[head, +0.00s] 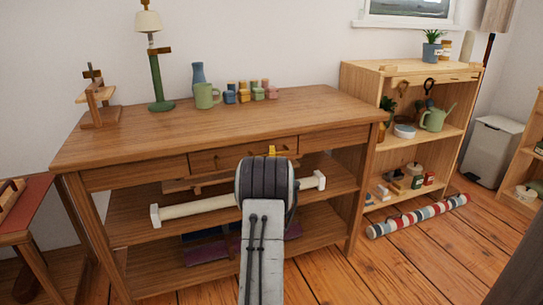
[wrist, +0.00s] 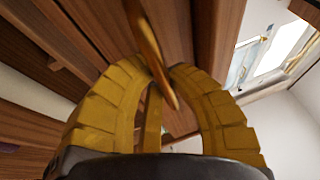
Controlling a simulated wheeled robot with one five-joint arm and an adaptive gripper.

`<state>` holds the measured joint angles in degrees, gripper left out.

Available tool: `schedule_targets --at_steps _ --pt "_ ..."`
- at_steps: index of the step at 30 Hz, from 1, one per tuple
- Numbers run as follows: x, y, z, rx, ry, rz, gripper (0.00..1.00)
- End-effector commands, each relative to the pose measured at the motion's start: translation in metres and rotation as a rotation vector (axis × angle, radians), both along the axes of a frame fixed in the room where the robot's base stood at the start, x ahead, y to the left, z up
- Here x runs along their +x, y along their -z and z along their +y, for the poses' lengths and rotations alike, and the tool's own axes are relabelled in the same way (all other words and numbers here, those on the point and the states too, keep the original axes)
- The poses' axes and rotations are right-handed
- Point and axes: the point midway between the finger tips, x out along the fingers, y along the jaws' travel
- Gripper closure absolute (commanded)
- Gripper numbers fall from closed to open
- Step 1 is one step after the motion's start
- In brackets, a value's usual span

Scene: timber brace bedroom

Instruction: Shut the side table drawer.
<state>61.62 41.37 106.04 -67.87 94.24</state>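The wooden side table (head: 150,137) stands in the middle of the head view. Its drawer front (head: 222,159) is in the centre of the table's front, between two plain panels. The drawer front looks close to level with them; my arm hides part of it, so I cannot tell how far out it stands. My gripper (head: 271,150) shows as a small yellow tip above my arm, at the drawer front. In the wrist view my yellow fingers (wrist: 162,76) curve inward, with a slim brownish-yellow bar (wrist: 150,45), likely the drawer handle, between their tips. I cannot tell whether they clamp it.
A lamp (head: 156,75), a green mug (head: 206,96), a blue vase (head: 199,76) and small blocks stand on the tabletop. An open shelf (head: 360,75) stands close on the right, with a striped roll (head: 418,216) on the floor before it. A red-topped table (head: 30,205) is at left.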

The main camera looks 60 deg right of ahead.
Motion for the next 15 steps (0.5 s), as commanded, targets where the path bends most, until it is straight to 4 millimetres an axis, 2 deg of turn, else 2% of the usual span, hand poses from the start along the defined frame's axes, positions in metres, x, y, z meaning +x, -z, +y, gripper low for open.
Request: schedule_targets --at_steps 2,10,15 --pt "0.0011 0.0006 0.0007 0.000 -0.002 0.002 0.80" --pt "0.0006 0.0008 0.0005 0.002 -0.001 0.001 0.56" --pt "0.0004 0.0007 0.0004 0.001 -0.001 0.001 0.55"
